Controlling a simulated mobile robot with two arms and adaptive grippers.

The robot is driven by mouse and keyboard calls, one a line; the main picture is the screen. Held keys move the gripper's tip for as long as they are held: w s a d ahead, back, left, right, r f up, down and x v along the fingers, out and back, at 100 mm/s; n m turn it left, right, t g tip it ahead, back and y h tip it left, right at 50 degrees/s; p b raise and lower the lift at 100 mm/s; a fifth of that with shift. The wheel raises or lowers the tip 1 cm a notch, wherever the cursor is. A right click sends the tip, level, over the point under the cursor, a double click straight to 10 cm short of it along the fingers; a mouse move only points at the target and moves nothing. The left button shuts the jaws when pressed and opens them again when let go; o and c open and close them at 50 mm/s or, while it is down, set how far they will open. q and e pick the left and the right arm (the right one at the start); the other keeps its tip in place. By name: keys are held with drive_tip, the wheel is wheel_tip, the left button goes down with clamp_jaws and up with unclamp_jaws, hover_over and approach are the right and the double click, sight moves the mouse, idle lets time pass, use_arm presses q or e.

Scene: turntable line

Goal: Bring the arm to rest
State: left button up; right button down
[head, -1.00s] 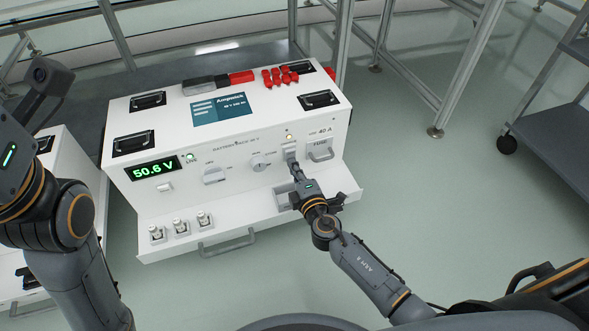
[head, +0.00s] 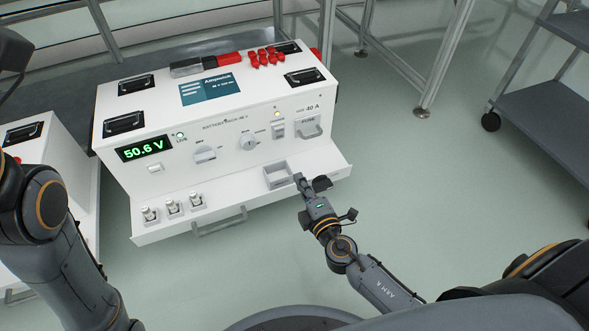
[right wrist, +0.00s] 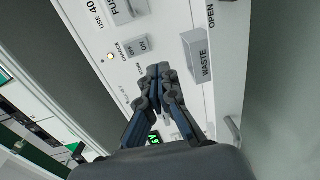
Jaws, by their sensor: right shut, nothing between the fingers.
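My right gripper (head: 303,184) is shut and empty. In the head view it hangs in front of the white battery pack (head: 225,118), close to the small waste bin (head: 281,175) on its front ledge. In the right wrist view the closed fingers (right wrist: 159,74) show in the middle, with the waste bin (right wrist: 197,58) to their right and the charge switch (right wrist: 130,47) above left. My left arm (head: 45,210) stands at the left edge. Its gripper cannot be made out.
The display (head: 143,149) reads 50.6 V. An amber lamp (head: 277,115) glows above the charge switch. Several small fuse-like parts (head: 172,207) stand on the ledge. Red caps (head: 266,57) lie on top. A grey cart (head: 545,110) stands right. The floor between is clear.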

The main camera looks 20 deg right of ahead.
drive_tip(key=shift+s+f, duration=0.1)
drive_tip(key=shift+s, duration=0.6)
